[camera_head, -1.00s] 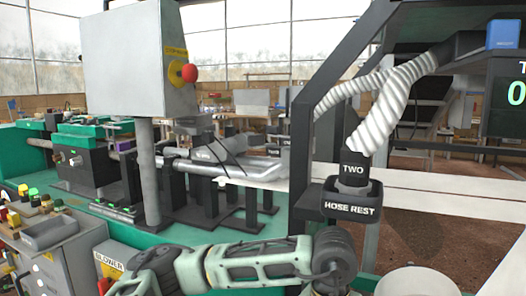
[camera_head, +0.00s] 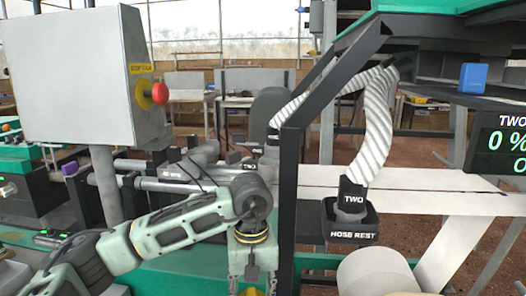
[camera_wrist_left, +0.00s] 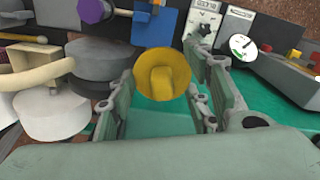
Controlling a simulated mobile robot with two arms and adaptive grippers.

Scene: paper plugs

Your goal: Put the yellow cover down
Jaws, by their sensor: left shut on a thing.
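The yellow cover (camera_wrist_left: 163,76) is a round yellow cap with a raised grip bar across its face. In the left wrist view it sits between the two green-grey fingers of my left gripper (camera_wrist_left: 165,98), which is shut on it. In the head view my left gripper (camera_head: 253,278) points down in front of the dark frame post, and a bit of the yellow cover (camera_head: 252,292) shows at the bottom edge. A green surface lies below the cover in the wrist view; the gap between them is unclear. My right gripper is out of view.
The hose rest (camera_head: 350,220) holds a white corrugated hose (camera_head: 375,125) right of my arm. A grey control box (camera_head: 70,75) with a red button (camera_head: 160,93) stands at left. Grey round drums (camera_wrist_left: 100,60) and a white gauge (camera_wrist_left: 243,47) flank the gripper in the wrist view.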

